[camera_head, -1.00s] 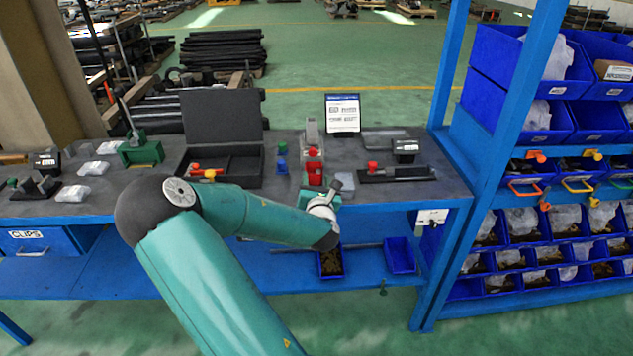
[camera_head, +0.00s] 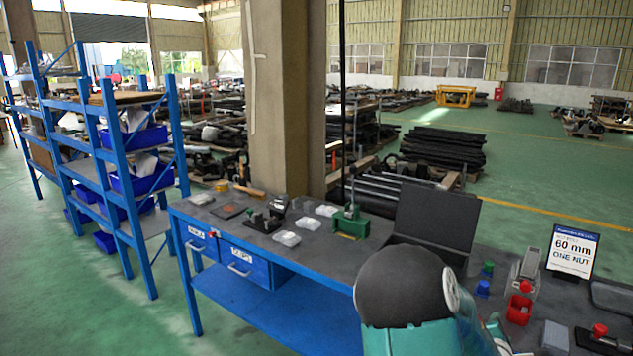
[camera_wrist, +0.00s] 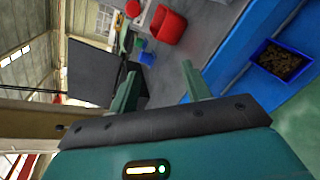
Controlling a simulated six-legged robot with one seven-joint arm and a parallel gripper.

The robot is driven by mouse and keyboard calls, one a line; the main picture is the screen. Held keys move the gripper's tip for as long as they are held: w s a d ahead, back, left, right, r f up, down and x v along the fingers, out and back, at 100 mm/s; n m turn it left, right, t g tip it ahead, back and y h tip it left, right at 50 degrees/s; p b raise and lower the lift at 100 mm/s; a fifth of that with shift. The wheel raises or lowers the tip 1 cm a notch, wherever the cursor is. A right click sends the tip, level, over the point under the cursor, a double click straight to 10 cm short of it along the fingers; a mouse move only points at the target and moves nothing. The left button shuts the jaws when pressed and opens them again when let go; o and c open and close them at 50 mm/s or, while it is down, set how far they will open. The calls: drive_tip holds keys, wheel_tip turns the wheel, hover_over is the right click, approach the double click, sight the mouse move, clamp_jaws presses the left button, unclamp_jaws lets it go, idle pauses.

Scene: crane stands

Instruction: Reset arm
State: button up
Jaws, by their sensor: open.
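My gripper (camera_wrist: 160,95) shows in the wrist view with its two green fingers spread apart and nothing between them. In the head view my green arm with its dark joint is at the lower right, in front of the workbench, and my gripper is hidden there. The workbench (camera_head: 335,262) has a dark top and a blue frame. On it a dark open case (camera_head: 436,217) stands with its lid up. A red bin (camera_head: 519,309) stands right of my arm, and it also shows in the wrist view (camera_wrist: 170,27) beyond the fingers.
A sign reading "60 mm ONE NUT" (camera_head: 573,250) stands at the bench's right. A green press-like tool (camera_head: 351,221) and small clear packs (camera_head: 287,239) lie on the left half. Blue shelving (camera_head: 122,170) stands at the left, with open green floor between. A blue bin of small parts (camera_wrist: 282,60) is below the bench top.

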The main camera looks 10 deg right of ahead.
drive_tip(key=w+a+r+m+y, duration=0.1)
drive_tip(key=a+r+m+y, duration=0.2)
drive_tip(key=a, duration=0.5)
drive_tip(key=a+r+m+y, duration=0.2)
drive_tip(key=a+m+y, duration=0.15)
drive_tip(key=a, duration=0.55)
drive_tip(key=w+a+r+m+y, duration=0.1)
drive_tip(key=a+r+m+y, duration=0.2)
drive_tip(key=a, duration=0.5)
drive_tip(key=s+a+r+m+g+y, duration=0.1)
drive_tip(key=s+a+r+m, duration=0.2)
drive_tip(key=s+a, duration=0.5)
drive_tip(key=s+a+r+m+g+y, duration=0.1)
drive_tip(key=s+a+r+m+g, duration=0.1)
drive_tip(key=s+a, duration=0.6)
wheel_tip(320, 180, up, 2)
drive_tip(key=shift+s+a+r+m+g, duration=0.15)
drive_tip(key=shift+a+r+m+g, duration=0.25)
drive_tip(key=shift+a, duration=0.4)
drive_tip(key=shift+f, duration=0.15)
drive_tip(key=shift+c, duration=1.3)
drive_tip(key=shift+d, duration=0.2)
